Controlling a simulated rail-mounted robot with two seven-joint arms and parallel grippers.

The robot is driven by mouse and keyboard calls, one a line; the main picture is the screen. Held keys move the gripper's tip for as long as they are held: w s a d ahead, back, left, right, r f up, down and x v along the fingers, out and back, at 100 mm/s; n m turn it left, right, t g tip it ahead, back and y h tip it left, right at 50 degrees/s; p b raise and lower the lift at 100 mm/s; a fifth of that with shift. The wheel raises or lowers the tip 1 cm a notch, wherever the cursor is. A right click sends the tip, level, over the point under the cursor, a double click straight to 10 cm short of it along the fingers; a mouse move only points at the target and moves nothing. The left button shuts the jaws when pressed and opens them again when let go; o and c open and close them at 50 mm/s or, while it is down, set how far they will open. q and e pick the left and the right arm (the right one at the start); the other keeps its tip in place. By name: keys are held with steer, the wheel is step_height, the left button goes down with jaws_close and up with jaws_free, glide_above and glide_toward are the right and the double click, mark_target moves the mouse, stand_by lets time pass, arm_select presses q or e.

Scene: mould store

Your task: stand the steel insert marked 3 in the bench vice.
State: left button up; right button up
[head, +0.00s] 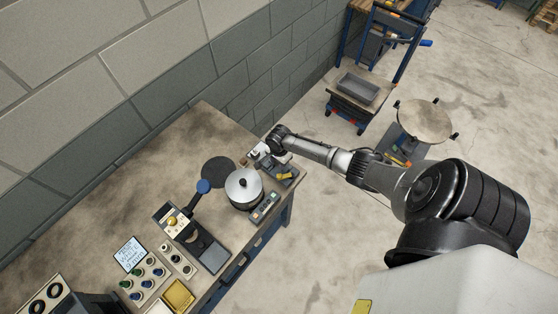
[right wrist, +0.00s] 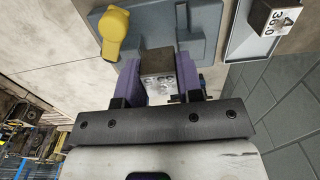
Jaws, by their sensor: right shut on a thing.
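My right gripper (right wrist: 158,76) is shut on a small steel insert (right wrist: 157,61), held between its two purple fingers. The near face of this insert is lighter and dotted; I cannot read a number on it. The bench vice (right wrist: 205,45), blue-grey with a yellow handle (right wrist: 114,30), lies just beyond the insert; I cannot tell whether they touch. In the head view the right gripper (head: 262,154) is small, at the bench's far right corner beside the vice (head: 287,173), and the insert is hidden there. My left gripper is not in view.
Another steel block (right wrist: 274,18) marked 4 and 36.0 sits in a light tray at upper right. A lidded pot (head: 244,188), a black round mat (head: 219,171) and a lever tool (head: 203,187) stand left of the vice. The bench's back left (head: 130,195) is clear.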

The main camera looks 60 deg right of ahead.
steer(key=shift+p, duration=0.3)
stand_by(0.4)
steer(key=shift+f, duration=0.2)
stand_by(0.4)
steer(key=shift+f+b, duration=0.35)
steer(key=shift+f, duration=0.15)
steer(key=shift+r, duration=0.15)
stand_by(0.3)
steer(key=shift+r+p, duration=0.15)
steer(key=shift+p, duration=0.4)
steer(key=shift+p, duration=0.3)
stand_by(0.5)
stand_by(0.5)
steer(key=shift+f, duration=0.3)
steer(key=shift+r, duration=0.15)
